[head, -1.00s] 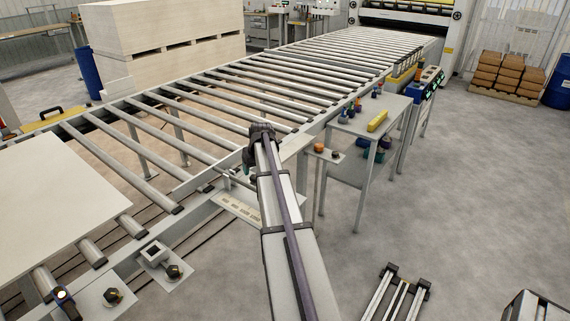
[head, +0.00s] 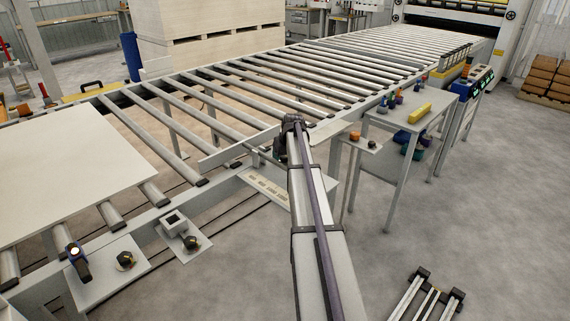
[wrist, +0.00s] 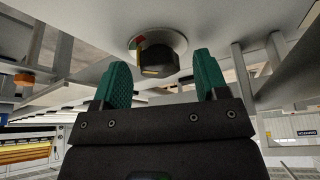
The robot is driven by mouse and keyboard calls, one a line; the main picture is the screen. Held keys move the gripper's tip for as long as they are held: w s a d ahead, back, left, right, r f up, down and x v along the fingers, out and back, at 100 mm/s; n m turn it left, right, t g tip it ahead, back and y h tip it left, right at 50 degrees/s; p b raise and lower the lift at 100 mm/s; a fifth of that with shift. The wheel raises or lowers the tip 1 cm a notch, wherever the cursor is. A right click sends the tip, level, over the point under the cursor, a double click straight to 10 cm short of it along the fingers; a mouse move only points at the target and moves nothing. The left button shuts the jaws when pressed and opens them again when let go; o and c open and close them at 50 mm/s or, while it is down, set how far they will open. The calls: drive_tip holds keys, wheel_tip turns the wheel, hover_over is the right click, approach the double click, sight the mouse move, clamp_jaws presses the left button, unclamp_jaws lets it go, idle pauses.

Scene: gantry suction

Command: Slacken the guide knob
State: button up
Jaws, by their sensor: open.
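In the wrist view a dark knob (wrist: 158,61) with a yellow mark sits on a round pale disc (wrist: 144,40) with red and green marks, on the face of a grey plate. It appears to be the guide knob. My gripper (wrist: 160,80) is open, its two green fingers pointing towards the knob, one on either side of it in the picture. Whether they touch it or how deep they reach I cannot tell. In the head view my gripper (head: 292,123) is at the near edge of the roller conveyor (head: 225,122), and this knob cannot be made out.
An orange knob (head: 354,137) on a small plate is right of my gripper, with a side table (head: 400,122) beyond. Two dark knobs (head: 125,260) (head: 191,242) stand on brackets at lower left, near a pale panel (head: 60,160). Open floor lies at right.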

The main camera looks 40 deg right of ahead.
drive_tip(key=shift+r, duration=0.1)
drive_tip(key=c, duration=0.9)
drive_tip(key=shift+n, duration=0.4)
drive_tip(key=n+y, duration=0.1)
drive_tip(key=n, duration=0.1)
drive_tip(key=shift+d+n, duration=0.1)
drive_tip(key=shift+n, duration=0.2)
drive_tip(key=shift+n+y, duration=0.9)
drive_tip(key=shift+n, duration=1)
drive_tip(key=o, duration=0.9)
